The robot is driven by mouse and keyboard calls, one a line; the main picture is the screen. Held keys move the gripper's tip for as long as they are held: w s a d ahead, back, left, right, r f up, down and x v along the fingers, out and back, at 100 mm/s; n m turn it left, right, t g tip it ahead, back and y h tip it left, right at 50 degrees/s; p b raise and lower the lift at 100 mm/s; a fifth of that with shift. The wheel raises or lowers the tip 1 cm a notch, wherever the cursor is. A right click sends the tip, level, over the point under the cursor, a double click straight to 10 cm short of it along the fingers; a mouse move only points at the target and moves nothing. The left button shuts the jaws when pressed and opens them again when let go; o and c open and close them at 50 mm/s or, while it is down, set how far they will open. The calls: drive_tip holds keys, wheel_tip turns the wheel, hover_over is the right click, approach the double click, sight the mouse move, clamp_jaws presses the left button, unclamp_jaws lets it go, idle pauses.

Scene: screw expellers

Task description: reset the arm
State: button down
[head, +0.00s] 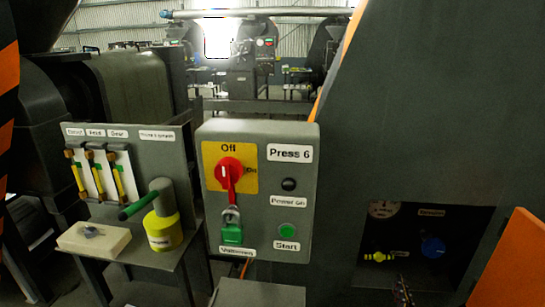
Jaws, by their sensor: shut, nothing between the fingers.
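No part of my arm or gripper can be made out for certain in the head view. A grey control box (257,190) labelled "Press 6" stands in the middle. On its yellow plate, a red rotary switch (229,170) has its handle hanging down. Below the handle is a grey metal piece (231,214) with a green block like a padlock (231,235). A dark round lamp (289,184) and a green Start button (287,230) are on the right of the box.
Left of the box, a grey stand holds a yellow pot (163,230) with a green handle and a pale block (94,239). A large dark machine housing (400,110) fills the right, with a recess holding a blue knob (432,247). An orange panel (510,262) stands at lower right.

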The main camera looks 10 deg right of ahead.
drive_tip(key=s+d+f+m+g, duration=0.1)
drive_tip(key=s+f+g, duration=0.35)
drive_tip(key=f, duration=0.25)
drive_tip(key=s+d+f+g, duration=0.1)
drive_tip(key=s+f+g, duration=0.2)
drive_tip(key=f+g, duration=0.25)
drive_tip(key=s+a+r+n+g+y+p, duration=0.1)
drive_tip(key=s+a+r+g+y+p, duration=0.1)
drive_tip(key=s+a+r, duration=0.4)
drive_tip(key=s+a+r+g+y+p, duration=0.2)
drive_tip(key=s+a+r+g, duration=0.1)
drive_tip(key=a+r, duration=0.55)
drive_tip(key=a+r+n+t+y+p, duration=0.1)
drive_tip(key=a+r+n+t+p, duration=0.1)
drive_tip(key=a+r, duration=0.8)
wheel_tip(320, 180, up, 4)
drive_tip(key=shift+s+a+f+n+t, duration=0.2)
drive_tip(key=shift+n+t, duration=0.3)
drive_tip(key=shift+n, duration=0.4)
